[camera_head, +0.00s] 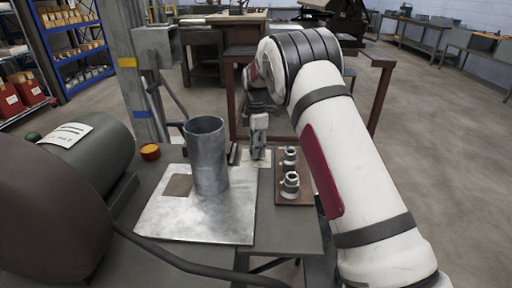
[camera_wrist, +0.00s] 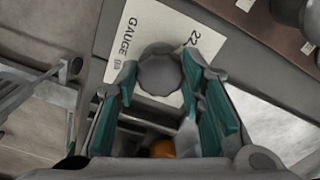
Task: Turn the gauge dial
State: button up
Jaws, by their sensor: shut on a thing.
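The gauge dial (camera_wrist: 160,72) is a grey scalloped round knob in the wrist view. It sits over a white label card (camera_wrist: 128,35) printed with "GAUGE" and "22". My gripper (camera_wrist: 160,82) has its teal-padded fingers on either side of the dial and is shut on it. In the head view my gripper (camera_head: 258,148) points down at the back of the bench, over the pale card (camera_head: 256,160). The dial itself is hidden there behind the fingers.
A metal cylinder (camera_head: 207,155) stands on a sheet-metal plate (camera_head: 215,222) left of my gripper. A brown board (camera_head: 294,200) with metal fittings lies close on the right. An orange button (camera_head: 150,152) and a dark roller machine (camera_head: 85,155) are at the left.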

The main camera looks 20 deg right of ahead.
jog(key=m, duration=0.5)
jog(key=shift+m, duration=0.3)
jog(key=m, duration=1.2)
jog(key=shift+m, duration=0.3)
jog(key=m, duration=0.5)
jog(key=shift+m, duration=0.3)
jog(key=o, duration=1.1)
jog(key=shift+o, duration=0.2)
jog(key=shift+r, duration=0.15)
